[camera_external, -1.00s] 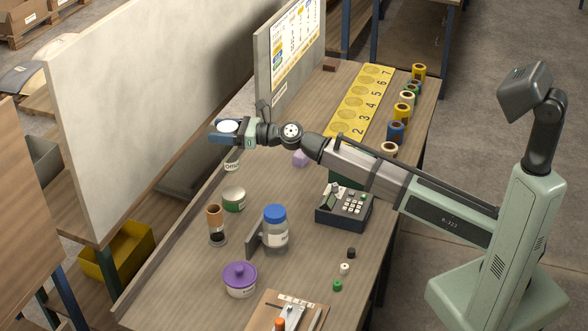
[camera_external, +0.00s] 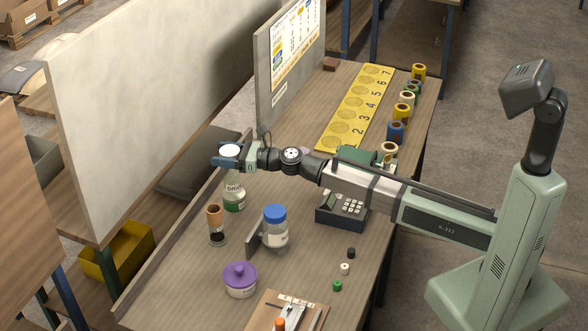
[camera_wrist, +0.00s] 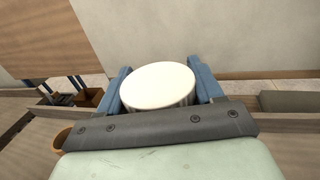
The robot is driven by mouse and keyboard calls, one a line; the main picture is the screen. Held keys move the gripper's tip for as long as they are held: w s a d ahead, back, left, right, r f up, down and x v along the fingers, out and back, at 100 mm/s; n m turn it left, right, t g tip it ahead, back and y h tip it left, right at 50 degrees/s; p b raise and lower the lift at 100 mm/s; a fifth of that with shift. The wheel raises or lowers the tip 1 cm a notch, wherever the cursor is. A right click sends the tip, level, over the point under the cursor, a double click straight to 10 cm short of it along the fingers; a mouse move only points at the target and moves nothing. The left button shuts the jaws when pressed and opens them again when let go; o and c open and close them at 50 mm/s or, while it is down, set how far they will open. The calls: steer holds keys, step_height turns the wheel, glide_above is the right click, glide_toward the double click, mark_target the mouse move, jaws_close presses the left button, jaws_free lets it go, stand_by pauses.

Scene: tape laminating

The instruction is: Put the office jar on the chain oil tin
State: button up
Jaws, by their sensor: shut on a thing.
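The chain oil tin (camera_external: 235,205), a low green tin with a pale label, stands on the bench below the jar in the external view. The jar's lower part overlaps the tin's top in the picture. I cannot tell whether they touch. The tin is hidden in the wrist view.
A cork-topped jar (camera_external: 215,226), a blue-lidded jar (camera_external: 275,229) and a purple-lidded pot (camera_external: 240,281) stand close by, nearer the camera. A raised rail (camera_external: 165,252) edges the bench on the left.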

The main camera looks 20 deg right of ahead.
steer(key=shift+f, duration=0.55)
steer(key=o, duration=1.4)
steer(key=v, duration=1.2)
